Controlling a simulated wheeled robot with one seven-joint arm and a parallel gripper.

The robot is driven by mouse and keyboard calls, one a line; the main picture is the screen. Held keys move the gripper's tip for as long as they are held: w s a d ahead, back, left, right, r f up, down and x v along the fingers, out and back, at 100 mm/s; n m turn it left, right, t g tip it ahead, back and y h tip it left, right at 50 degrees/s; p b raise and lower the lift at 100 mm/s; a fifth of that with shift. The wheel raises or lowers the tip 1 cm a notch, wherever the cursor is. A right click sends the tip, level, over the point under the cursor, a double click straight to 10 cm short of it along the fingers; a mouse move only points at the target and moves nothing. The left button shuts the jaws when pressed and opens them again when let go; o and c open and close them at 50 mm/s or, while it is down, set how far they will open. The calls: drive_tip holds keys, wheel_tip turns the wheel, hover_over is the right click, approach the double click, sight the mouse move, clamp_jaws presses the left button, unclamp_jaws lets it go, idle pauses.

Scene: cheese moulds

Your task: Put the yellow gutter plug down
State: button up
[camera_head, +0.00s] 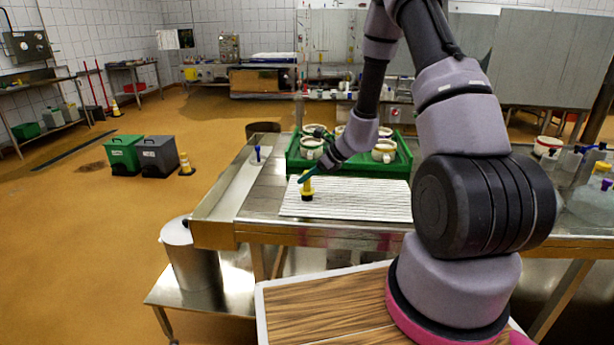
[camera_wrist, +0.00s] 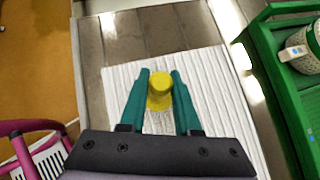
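The yellow gutter plug (camera_head: 307,187) has a dark lower end and stands about upright over the left part of the white ribbed mat (camera_head: 360,207). I cannot tell whether its lower end touches the mat. My gripper (camera_head: 306,175) reaches it from the upper right. In the wrist view, the plug (camera_wrist: 160,92) sits between the teal fingertips of my gripper (camera_wrist: 160,74), which close in on both its sides with no clear gap. The mat (camera_wrist: 208,72) lies below it.
A green tray (camera_head: 349,167) with several white moulds stands behind the mat; its wall (camera_wrist: 262,70) is at the right in the wrist view. A small blue-topped object (camera_head: 258,154) stands to the left on the metal table (camera_head: 262,195). The mat's right part is clear.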

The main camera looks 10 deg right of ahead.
drive_tip(key=o, duration=0.4)
drive_tip(key=shift+c, duration=0.2)
drive_tip(key=shift+r, duration=0.1)
